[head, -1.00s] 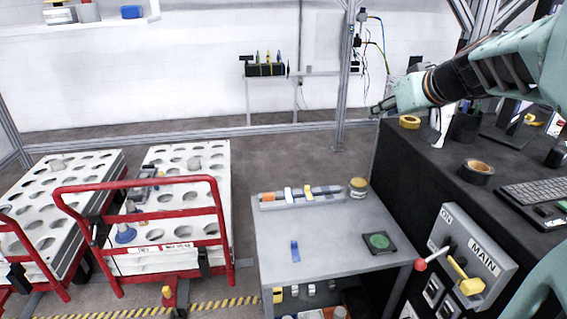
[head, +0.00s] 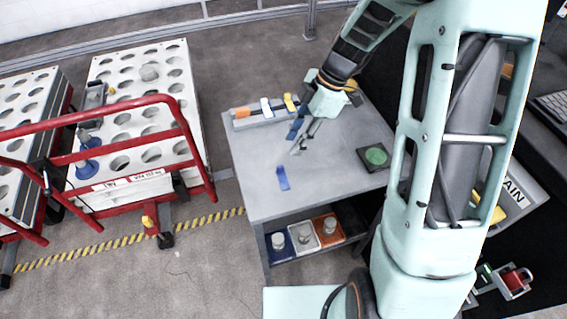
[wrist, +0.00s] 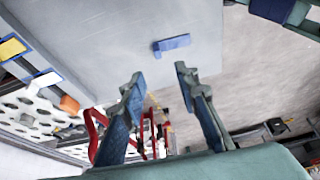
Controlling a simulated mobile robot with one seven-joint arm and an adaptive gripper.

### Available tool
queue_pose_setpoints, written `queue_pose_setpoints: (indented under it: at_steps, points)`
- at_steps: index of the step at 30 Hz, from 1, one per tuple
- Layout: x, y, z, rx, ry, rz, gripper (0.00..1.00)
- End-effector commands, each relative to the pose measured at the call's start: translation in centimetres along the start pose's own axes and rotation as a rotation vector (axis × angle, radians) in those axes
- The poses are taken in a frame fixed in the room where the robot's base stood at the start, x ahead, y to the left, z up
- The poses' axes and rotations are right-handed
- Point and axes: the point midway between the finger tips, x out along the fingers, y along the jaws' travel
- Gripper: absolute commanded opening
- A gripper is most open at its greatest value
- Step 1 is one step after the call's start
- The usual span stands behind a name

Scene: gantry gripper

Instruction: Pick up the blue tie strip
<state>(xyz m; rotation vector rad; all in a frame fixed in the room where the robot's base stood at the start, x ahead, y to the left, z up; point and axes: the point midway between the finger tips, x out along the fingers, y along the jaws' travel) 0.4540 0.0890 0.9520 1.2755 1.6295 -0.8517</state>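The blue tie strip (head: 283,178) lies flat on the grey top of the small table, near its left-middle part. In the wrist view the strip (wrist: 173,43) lies beyond the fingertips, near the tabletop's edge. My gripper (head: 296,142) is above the table, behind the strip in the head view. In the wrist view my gripper (wrist: 160,74) is open, with nothing between its two fingers. The strip is apart from both fingers.
A holder with orange, white and yellow pieces (head: 266,110) stands along the table's back edge. A green disc on a dark square (head: 375,155) is at the right. Below is a shelf with bins (head: 302,236). Red-framed carts (head: 140,130) stand left. The tabletop around the strip is clear.

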Motion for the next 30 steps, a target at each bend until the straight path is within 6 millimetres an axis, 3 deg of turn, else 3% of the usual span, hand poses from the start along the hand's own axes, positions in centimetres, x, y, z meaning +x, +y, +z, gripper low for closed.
queue_pose_setpoints:
  at_steps: [6,14,24,30]
  points:
    - [3.5,-0.1,0.0,0.001,0.001,-0.004,0.29]
    - [5.4,0.1,0.1,0.002,-0.001,-0.001,0.29]
    - [9.4,0.4,0.3,0.004,-0.001,-0.001,0.29]
    - [10.0,0.5,0.4,0.004,-0.002,0.002,0.29]
